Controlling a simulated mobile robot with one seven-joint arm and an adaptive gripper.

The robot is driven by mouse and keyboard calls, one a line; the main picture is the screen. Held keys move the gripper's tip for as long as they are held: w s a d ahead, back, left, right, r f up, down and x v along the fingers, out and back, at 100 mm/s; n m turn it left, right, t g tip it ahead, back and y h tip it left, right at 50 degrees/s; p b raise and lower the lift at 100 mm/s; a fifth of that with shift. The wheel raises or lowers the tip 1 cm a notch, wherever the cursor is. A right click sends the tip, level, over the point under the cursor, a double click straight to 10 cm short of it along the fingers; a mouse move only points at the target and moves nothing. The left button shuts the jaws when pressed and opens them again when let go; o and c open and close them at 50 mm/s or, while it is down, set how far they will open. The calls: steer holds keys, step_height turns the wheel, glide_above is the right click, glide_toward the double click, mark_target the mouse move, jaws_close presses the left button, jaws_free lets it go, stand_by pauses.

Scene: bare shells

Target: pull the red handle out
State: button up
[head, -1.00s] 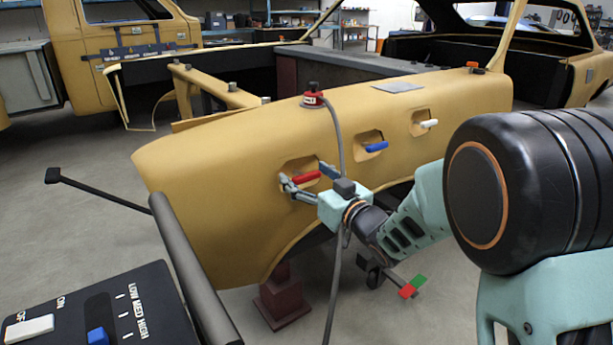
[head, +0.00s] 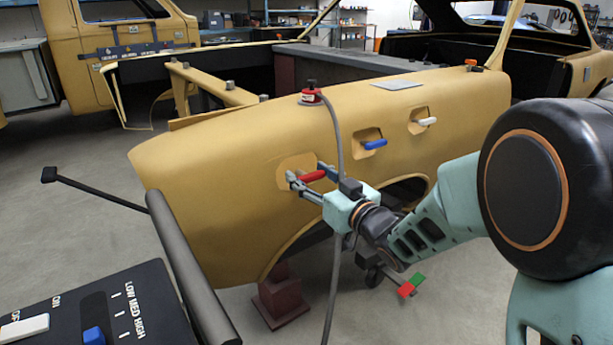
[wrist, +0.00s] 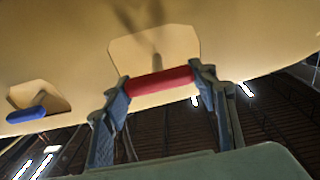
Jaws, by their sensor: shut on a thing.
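The red handle (head: 313,176) is on the yellow fender panel (head: 220,185), at the leftmost of its handle spots. It stands out in front of a lighter plate (head: 288,171). My gripper (head: 307,175) is shut on the red handle, with a finger at each end of the bar. In the wrist view, the red handle (wrist: 158,83) spans between the two fingers of my gripper (wrist: 158,86). The octagonal plate (wrist: 150,52) shows behind it with a dark shadow. How the handle joins the plate is mostly hidden.
A blue handle (head: 375,144) and a white handle (head: 427,121) sit in recesses further right. A grey cable (head: 337,130) hangs from a red-and-black fitting (head: 311,95) close by my gripper. A control box (head: 95,310) is at the lower left.

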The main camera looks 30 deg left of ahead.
steer(key=shift+d+f, duration=0.1)
steer(key=o, duration=1.7)
steer(key=shift+s, duration=0.1)
steer(key=shift+d, duration=0.1)
steer(key=v, duration=1.2)
